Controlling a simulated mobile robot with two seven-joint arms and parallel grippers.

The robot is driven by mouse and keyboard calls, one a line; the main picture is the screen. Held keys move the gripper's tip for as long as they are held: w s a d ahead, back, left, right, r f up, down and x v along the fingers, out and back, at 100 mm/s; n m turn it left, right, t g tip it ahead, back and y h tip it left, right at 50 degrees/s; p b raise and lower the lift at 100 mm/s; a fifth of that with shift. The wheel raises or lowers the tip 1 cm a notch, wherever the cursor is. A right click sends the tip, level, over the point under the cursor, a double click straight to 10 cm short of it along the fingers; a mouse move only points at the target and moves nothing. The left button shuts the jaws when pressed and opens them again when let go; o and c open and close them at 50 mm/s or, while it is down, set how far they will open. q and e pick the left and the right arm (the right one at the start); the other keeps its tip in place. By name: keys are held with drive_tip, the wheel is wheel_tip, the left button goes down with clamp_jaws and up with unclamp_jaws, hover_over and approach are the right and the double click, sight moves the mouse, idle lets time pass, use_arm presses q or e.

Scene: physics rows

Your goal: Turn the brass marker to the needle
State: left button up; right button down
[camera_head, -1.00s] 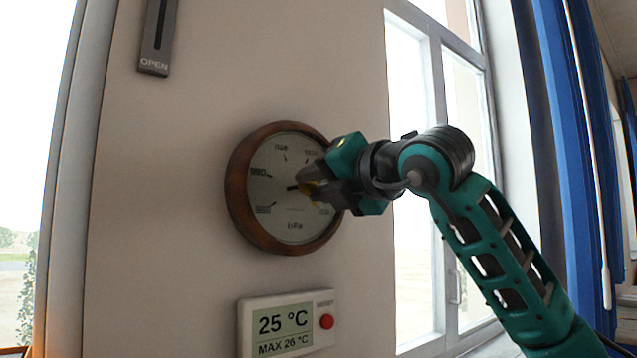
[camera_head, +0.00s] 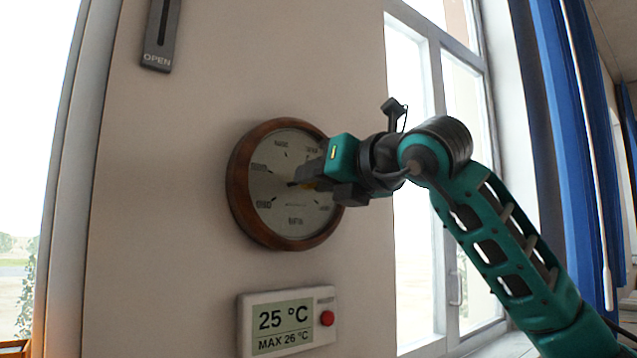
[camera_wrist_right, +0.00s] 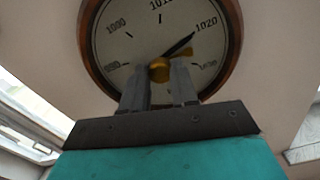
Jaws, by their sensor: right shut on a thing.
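The round barometer (camera_head: 240,190) hangs on the wall with a wooden rim and a pale dial. It also shows in the wrist view (camera_wrist_right: 232,60). My right gripper (camera_head: 308,183) reaches its centre from the right and covers part of the dial. In the wrist view the right gripper's fingers (camera_wrist_right: 166,78) are shut on the brass knob (camera_wrist_right: 159,70) at the dial's centre. The black needle (camera_wrist_right: 181,44) points up and right, near 1020. The brass marker (camera_wrist_right: 184,53) points right, a little clockwise of the needle, with a small gap between their tips. My left gripper is out of view.
A thermometer panel (camera_head: 285,319) reading 25 °C, with a red button (camera_head: 327,318), is on the wall below the barometer. A slotted plate marked OPEN (camera_head: 157,60) is at the upper left. A window (camera_head: 425,200) and blue curtains (camera_head: 570,150) are at the right.

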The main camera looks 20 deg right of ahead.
drive_tip(key=shift+n, duration=1.9)
drive_tip(key=c, duration=0.9)
unclamp_jaws()
drive_tip(key=shift+o, duration=0.2)
drive_tip(key=shift+s+b, duration=0.1)
drive_tip(key=shift+b, duration=0.2)
drive_tip(key=b+v, duration=0.2)
drive_tip(key=v, duration=1)
drive_tip(key=shift+s+b, duration=0.35)
drive_tip(key=shift+d, duration=0.15)
